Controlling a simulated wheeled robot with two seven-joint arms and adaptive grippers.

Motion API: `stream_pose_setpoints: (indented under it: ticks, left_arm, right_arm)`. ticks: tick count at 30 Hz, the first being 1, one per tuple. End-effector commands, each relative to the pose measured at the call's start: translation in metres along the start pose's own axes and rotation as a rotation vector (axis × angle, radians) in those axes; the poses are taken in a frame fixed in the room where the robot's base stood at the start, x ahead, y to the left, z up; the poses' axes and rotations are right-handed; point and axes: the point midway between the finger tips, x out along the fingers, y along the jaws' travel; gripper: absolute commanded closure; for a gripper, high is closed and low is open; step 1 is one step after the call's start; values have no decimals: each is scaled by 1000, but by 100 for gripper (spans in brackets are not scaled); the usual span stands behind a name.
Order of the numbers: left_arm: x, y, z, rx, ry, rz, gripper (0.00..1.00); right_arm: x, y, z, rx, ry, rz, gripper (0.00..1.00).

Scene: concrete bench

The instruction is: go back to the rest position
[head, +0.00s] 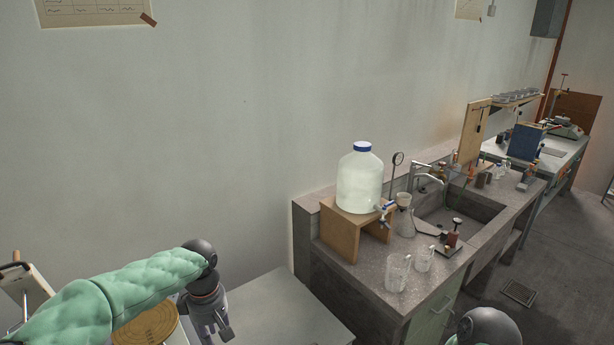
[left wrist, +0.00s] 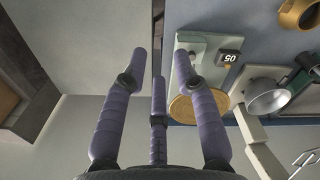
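My left gripper (head: 216,330) is low at the left of the head view, beyond the green-sleeved arm, over or beside a light tabletop. In the left wrist view its purple-grey fingers (left wrist: 160,72) stand apart with nothing held between them. My right gripper is not in view; only a dark rounded part of what looks like my right arm shows at the bottom right of the head view.
A concrete bench (head: 380,285) holds a white-filled jug (head: 360,182) on a wooden stand, glass beakers (head: 398,272) and a sink. A round wooden disc (head: 150,326) lies near my left arm. The left wrist view shows a metal bowl (left wrist: 266,97) and a small display (left wrist: 229,58).

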Motion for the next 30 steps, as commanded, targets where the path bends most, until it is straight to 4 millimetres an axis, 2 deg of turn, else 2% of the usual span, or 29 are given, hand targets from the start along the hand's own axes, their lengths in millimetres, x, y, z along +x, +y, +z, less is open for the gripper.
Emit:
stream_pose_setpoints:
  ticks: [1,8,14,20,22,27,30]
  left_arm:
    - [0,0,0,0,0,0,70]
    - [37,6,12,93,-39,10,70]
    - [79,10,27,202,-84,31,70]
    - [139,6,51,343,-147,67,70]
    - [165,2,63,402,-172,88,70]
    - [238,-22,102,568,-234,156,70]
    - [270,-40,122,647,-250,197,70]
  right_arm:
    - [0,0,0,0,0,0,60]
    - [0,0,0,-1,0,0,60]
    - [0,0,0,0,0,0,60]
    - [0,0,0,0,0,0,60]
    - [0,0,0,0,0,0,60]
    - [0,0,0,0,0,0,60]
    - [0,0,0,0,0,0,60]
